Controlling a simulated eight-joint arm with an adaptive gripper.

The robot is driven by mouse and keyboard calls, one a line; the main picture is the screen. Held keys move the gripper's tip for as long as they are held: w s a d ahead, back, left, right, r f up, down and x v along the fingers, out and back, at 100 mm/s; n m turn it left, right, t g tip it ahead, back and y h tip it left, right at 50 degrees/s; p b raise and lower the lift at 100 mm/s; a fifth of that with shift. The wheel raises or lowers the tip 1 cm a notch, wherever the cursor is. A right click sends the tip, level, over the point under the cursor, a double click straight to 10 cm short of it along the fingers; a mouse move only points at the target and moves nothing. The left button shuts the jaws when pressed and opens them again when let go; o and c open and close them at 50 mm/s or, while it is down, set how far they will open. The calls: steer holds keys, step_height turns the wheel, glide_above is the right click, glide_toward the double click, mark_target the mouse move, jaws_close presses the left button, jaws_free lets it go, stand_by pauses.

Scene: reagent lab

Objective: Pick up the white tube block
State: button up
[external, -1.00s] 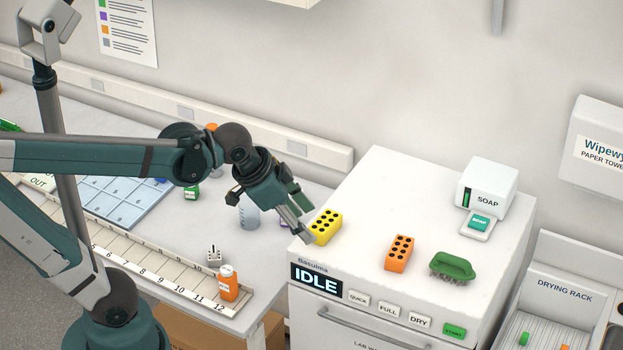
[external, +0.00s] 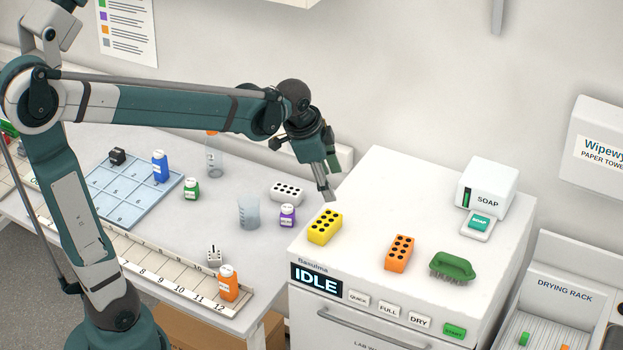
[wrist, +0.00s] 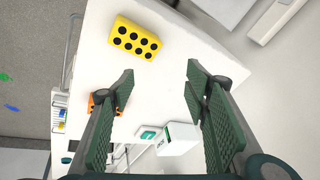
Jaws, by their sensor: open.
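The white tube block (external: 287,192), with dark holes on top, lies on the bench behind the purple-labelled bottle. It is left of my gripper (external: 328,194) in the external view. My gripper hangs above the white washer's top, just behind the yellow tube block (external: 324,227), and holds nothing. In the wrist view my gripper (wrist: 160,82) has its two fingers wide apart with a bare white surface between them. The yellow tube block (wrist: 136,38) shows there above the fingers. The white tube block is not visible in the wrist view.
An orange tube block (external: 399,252), a green brush (external: 452,266) and a soap dispenser (external: 487,188) stand on the washer (external: 365,190). A beaker (external: 249,213) and a purple-labelled bottle (external: 288,216) stand close to the white tube block. A glass cylinder (external: 215,160) is further back.

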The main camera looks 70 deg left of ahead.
steer(key=w+a+f+m+g+b, duration=0.1)
steer(key=w+a+f, duration=0.15)
steer(key=a, duration=0.35)
steer(key=w+a+f, duration=0.2)
steer(key=a+f, duration=0.1)
steer(key=a, duration=0.4)
steer(key=m+g+h+b, duration=0.1)
steer(key=m+g+b, duration=0.2)
steer(key=m, duration=0.1)
glide_above(287, 189)
steer(key=f, duration=2.4)
steer(key=shift+s+d+f, duration=0.15)
steer(key=shift+d+f, duration=0.1)
steer(key=shift+d, duration=0.05)
steer(key=shift+s+a+f, duration=0.2)
steer(key=shift+a+f, duration=0.05)
steer(key=shift+f, duration=0.05)
steer(key=shift+f, duration=1.25)
steer(key=shift+w+f, duration=0.1)
steer(key=shift+w+f+p, duration=0.2)
steer(key=shift+f+p, duration=0.4)
steer(key=shift+f, duration=1.9)
